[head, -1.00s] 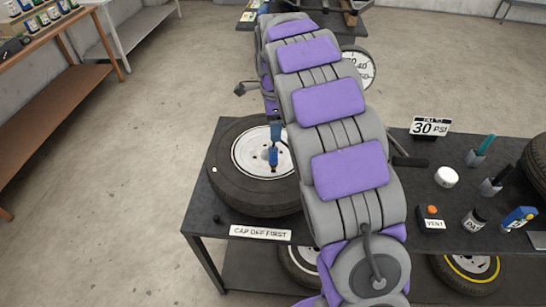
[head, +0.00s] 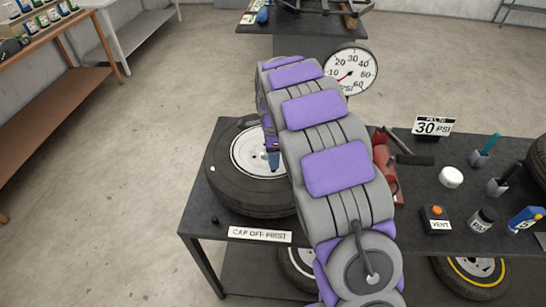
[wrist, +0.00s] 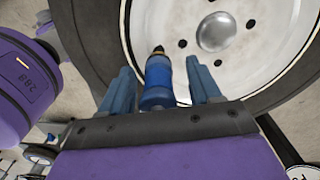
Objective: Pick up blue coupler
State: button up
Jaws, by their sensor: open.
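The blue coupler (wrist: 158,82) stands between my gripper's two blue-grey fingers in the wrist view, with its narrow brass-coloured tip pointing up in the picture. My gripper (wrist: 158,68) is open, with a gap visible on each side of the coupler. In the head view my gripper (head: 272,158) is above the white wheel of the tyre (head: 230,185) lying on the dark bench. There the fingers and the coupler are too small to separate, and my arm hides part of the wheel.
The bench (head: 330,228) also bears a red device (head: 388,175) partly behind my arm, a 30 PSI sign (head: 433,126), a vent box (head: 435,217) and a "cap off first" label (head: 260,234). A round pressure gauge (head: 349,72) stands behind my arm. Open floor lies left.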

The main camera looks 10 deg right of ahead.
jog(key=shift+f, duration=0.35)
grip_shut()
dwell(0.3)
